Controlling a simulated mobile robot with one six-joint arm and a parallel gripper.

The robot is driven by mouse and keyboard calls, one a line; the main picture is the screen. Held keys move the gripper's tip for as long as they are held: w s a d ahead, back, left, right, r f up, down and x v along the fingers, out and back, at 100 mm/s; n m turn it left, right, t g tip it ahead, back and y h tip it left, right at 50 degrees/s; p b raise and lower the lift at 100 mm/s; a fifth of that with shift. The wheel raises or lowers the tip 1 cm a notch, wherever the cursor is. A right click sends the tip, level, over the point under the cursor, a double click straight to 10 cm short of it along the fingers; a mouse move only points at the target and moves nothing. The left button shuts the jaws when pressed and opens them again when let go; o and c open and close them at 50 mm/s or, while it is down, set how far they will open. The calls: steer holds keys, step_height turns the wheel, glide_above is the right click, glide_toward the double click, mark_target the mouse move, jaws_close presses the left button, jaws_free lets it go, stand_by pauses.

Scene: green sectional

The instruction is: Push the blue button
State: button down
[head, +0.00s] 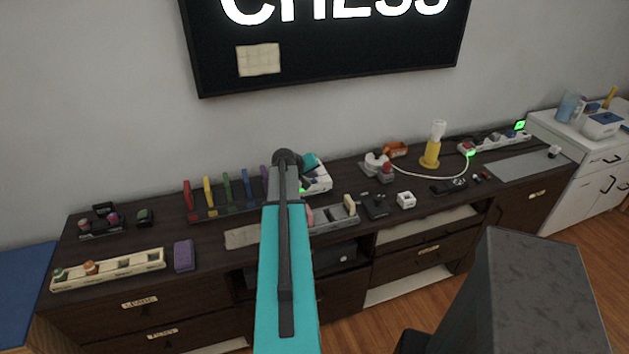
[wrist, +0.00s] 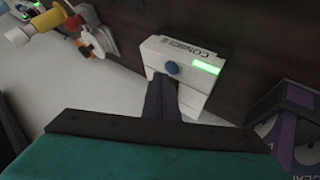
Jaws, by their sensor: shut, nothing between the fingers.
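The blue button (wrist: 172,68) is a small round knob on the white console box (wrist: 200,88), near its printed label, in the wrist view. A lit green strip is on the box to the right of the button. My gripper (wrist: 163,80) is shut and empty, with its dark fingertips right at the button's lower edge in the picture. I cannot tell whether they touch it. In the head view the white box (head: 318,184) shows on the dark cabinet, partly behind my arm. The button is hidden there.
The dark cabinet (head: 215,233) runs below a wall screen (head: 350,50). Left of the box stands a row of coloured upright pieces (head: 227,192). To the right are a red button device (head: 387,170), a yellow lamp (head: 430,155) and a white cube (head: 406,200).

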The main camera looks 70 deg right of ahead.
steer(key=shift+r, duration=0.1)
steer(key=shift+r+p, duration=1.05)
steer(key=shift+r, duration=1.9)
steer(key=shift+r, duration=0.1)
